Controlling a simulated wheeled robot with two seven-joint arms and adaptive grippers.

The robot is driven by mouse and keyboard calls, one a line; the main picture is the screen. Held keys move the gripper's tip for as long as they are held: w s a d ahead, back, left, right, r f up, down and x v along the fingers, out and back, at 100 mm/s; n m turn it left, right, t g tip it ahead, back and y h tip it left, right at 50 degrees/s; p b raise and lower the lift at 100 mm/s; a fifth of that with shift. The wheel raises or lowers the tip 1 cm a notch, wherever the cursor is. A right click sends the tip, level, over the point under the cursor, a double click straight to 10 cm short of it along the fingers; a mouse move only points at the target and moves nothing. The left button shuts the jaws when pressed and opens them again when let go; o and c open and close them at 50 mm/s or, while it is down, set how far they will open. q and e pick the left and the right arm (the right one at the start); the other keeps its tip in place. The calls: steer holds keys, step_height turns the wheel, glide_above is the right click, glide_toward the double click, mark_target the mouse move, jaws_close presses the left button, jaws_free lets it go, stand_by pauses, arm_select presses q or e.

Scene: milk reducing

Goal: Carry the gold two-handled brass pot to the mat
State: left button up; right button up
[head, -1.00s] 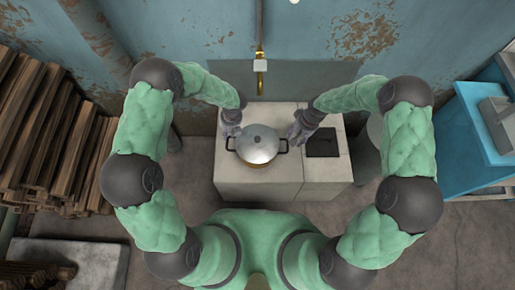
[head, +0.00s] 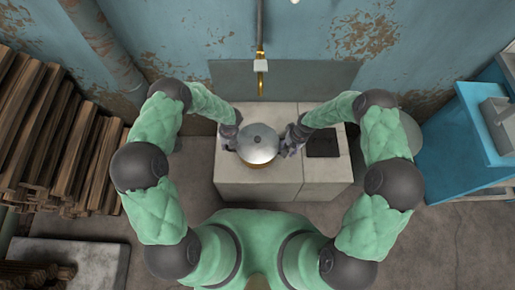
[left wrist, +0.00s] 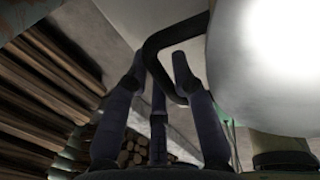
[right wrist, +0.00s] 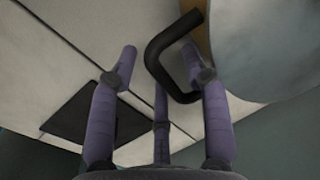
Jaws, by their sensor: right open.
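The gold two-handled pot (head: 259,165), under a domed silver lid (head: 258,143), stands on a pale stone block. Its dark left handle (left wrist: 157,39) passes between the fingers of my left gripper (left wrist: 158,62). These fingers are partly drawn in, and I cannot tell whether they grip. The dark right handle (right wrist: 155,58) reaches between the spread fingers of my right gripper (right wrist: 158,58), which is open around it. In the head view my left gripper (head: 232,140) and right gripper (head: 289,145) flank the pot. A dark square mat (head: 323,142) lies on the block to the right.
The pale block (head: 255,190) has bare top between pot and mat. A brass pipe and tap (head: 260,65) hang above its back edge. Stacked wood (head: 50,130) stands at the left, and a blue table (head: 470,140) at the right.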

arm_select(q)
jaws_close()
arm_select(e)
steer(key=c, duration=0.7)
jaws_close()
arm_select(q)
steer(key=shift+r, duration=0.15)
arm_select(e)
steer(key=shift+w+r, duration=0.1)
steer(key=shift+r, duration=0.05)
